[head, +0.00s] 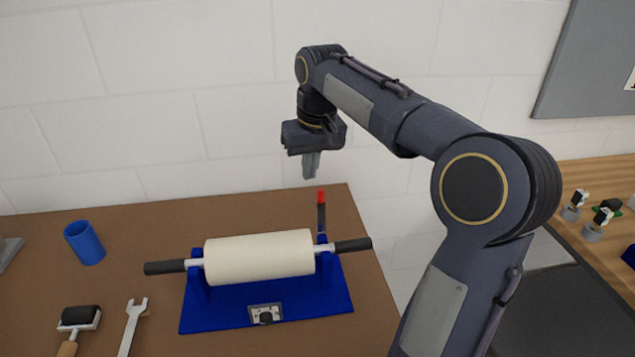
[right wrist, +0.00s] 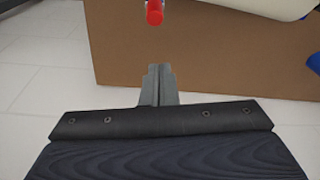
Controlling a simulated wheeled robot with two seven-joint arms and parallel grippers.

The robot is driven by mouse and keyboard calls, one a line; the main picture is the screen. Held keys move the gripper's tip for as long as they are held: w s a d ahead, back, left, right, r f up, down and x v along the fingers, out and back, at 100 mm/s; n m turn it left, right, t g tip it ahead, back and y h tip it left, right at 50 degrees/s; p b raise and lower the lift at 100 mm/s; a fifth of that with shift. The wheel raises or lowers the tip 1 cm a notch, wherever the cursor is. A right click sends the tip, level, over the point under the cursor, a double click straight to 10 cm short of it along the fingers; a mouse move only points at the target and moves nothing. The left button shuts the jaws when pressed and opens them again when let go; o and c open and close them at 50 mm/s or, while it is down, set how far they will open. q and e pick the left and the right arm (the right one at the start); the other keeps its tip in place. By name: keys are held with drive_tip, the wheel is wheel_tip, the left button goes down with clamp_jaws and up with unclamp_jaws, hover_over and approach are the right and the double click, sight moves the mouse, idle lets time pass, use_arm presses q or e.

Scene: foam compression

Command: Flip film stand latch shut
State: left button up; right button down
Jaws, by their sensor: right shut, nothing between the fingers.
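The blue film stand (head: 334,290) sits on the brown table and carries a cream film roll (head: 258,257) with dark handles at both ends. The latch (head: 321,212) stands upright at the stand's right post, a dark lever with a red tip. In the right wrist view the red tip (right wrist: 155,13) shows at the top edge, ahead of the fingers and apart from them. My right gripper (head: 311,172) is shut and empty, pointing down, above and slightly left of the latch. Its fingers also show in the right wrist view (right wrist: 158,85). My left gripper is not in view.
A blue cup (head: 84,243), a small roller (head: 78,320) and a wrench (head: 132,325) lie on the table's left side. A white brick wall stands behind. A second wooden table (head: 600,180) with small parts is at the right.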

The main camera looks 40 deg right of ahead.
sight(321, 214)
drive_tip(key=shift+s+a+f, duration=0.1)
drive_tip(key=shift+s+a, duration=0.05)
drive_tip(key=shift+s, duration=0.45)
drive_tip(key=shift+s+a+f, duration=0.15)
drive_tip(key=shift+s, duration=0.5)
drive_tip(key=shift+s+a+f, duration=0.1)
drive_tip(key=shift+s+a, duration=0.05)
drive_tip(key=shift+s, duration=0.45)
